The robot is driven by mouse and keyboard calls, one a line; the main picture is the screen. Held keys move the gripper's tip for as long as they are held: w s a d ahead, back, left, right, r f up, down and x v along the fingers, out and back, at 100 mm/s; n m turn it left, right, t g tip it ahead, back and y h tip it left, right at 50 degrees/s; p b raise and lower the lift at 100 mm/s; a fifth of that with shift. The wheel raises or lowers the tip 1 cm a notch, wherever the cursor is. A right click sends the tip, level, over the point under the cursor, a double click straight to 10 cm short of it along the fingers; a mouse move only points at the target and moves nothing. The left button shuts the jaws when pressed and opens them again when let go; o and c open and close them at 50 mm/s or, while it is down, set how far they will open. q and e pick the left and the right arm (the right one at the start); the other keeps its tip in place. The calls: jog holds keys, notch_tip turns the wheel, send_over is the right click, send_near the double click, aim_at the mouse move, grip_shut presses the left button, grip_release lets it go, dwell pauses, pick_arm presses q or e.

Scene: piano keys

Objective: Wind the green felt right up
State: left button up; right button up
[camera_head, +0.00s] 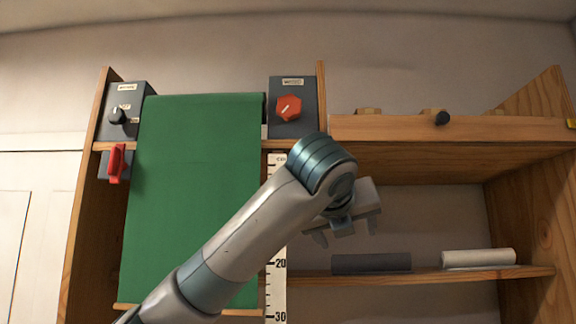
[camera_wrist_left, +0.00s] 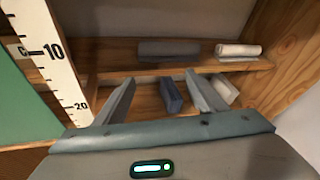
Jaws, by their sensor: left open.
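The green felt (camera_head: 190,200) hangs as a long flat sheet from the top of the left bay. It reaches down to a thin wooden bar (camera_head: 128,306) low in the view, and my arm hides part of its lower right. A red knob (camera_head: 289,107) is on a dark box at its upper right. A black switch knob (camera_head: 117,116) is on the upper left box, with a red lever (camera_head: 116,163) below. My left gripper (camera_head: 346,236) is open and empty, right of the felt and apart from it. The felt's edge shows in the left wrist view (camera_wrist_left: 22,105). My right gripper is out of view.
A white ruler (camera_head: 276,295) stands upright along the felt's right side, partly behind my arm. A shelf at right holds a dark grey roll (camera_head: 371,263) and a white roll (camera_head: 478,257). A wooden rail (camera_head: 390,127) with a black knob (camera_head: 442,118) runs above.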

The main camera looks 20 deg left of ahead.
pick_arm(q)
jog(key=s+a+r+m+t+y, duration=0.1)
jog(key=s+a+r, duration=0.2)
jog(key=s+r, duration=0.8)
jog(key=s+a+r+m+t+y, duration=0.2)
jog(key=s+r, duration=0.8)
jog(key=r, duration=0.5)
jog(key=shift+s+a+r, duration=0.35)
jog(key=shift+s+a, duration=0.05)
jog(key=shift+a, duration=0.5)
jog(key=shift+w, duration=0.1)
jog(key=p, duration=0.8)
send_near(288, 105)
jog(key=w, duration=0.5)
jog(key=w+a, duration=0.1)
jog(key=w, duration=0.1)
jog(key=shift+w+r, duration=0.1)
jog(key=shift+w, duration=0.1)
jog(key=shift+w+a, duration=0.2)
jog(key=shift+w, duration=0.4)
